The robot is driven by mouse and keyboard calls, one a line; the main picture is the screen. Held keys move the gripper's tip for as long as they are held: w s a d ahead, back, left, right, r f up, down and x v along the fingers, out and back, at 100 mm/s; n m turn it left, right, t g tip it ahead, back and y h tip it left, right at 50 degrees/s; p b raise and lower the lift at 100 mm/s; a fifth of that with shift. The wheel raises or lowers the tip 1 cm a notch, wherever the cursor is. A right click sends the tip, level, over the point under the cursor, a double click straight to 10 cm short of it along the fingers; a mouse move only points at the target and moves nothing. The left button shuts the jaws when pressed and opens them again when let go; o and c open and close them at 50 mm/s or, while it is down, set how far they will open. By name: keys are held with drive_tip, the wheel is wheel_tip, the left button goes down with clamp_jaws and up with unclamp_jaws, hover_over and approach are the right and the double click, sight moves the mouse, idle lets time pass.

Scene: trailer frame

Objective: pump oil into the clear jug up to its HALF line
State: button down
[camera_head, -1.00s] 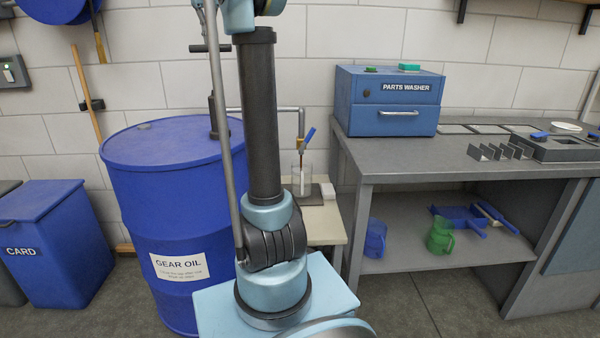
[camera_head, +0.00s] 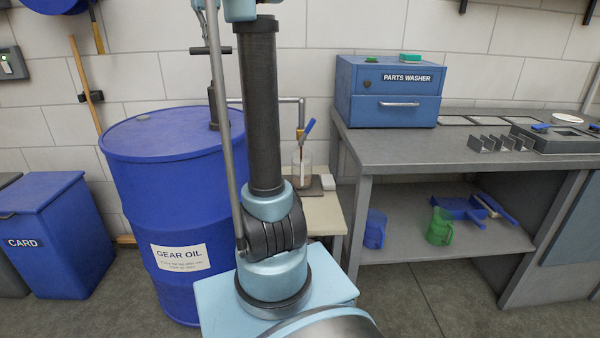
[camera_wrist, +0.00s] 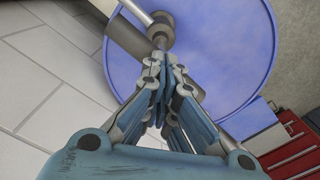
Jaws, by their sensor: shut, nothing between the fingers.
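The clear jug (camera_head: 308,158) stands under the spout (camera_head: 301,112) on a small side table. A thin brown line shows between spout and jug, but the oil level and the HALF line are too small to read. A blue lever (camera_head: 309,127) sits at the spout. The blue gear oil drum (camera_head: 150,210) stands at left with a dark pump body (camera_head: 213,108) on its lid. In the wrist view my gripper (camera_wrist: 158,62) is shut and empty, close to the pump fitting (camera_wrist: 160,28) above the drum lid (camera_wrist: 225,60); contact cannot be told.
A grey workbench (camera_head: 400,150) with a blue parts washer (camera_head: 390,90) stands at right. Green (camera_head: 440,228) and blue (camera_head: 375,230) jugs are on its lower shelf. A blue CARD bin (camera_head: 45,235) stands at left. Red drawers (camera_wrist: 295,145) show in the wrist view.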

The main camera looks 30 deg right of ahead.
sight(211, 53)
drive_tip(key=shift+f, duration=2.4)
drive_tip(key=shift+r, duration=5.55)
drive_tip(key=shift+f, duration=0.15)
drive_tip(key=shift+f, duration=5.45)
drive_tip(key=shift+r, duration=5.65)
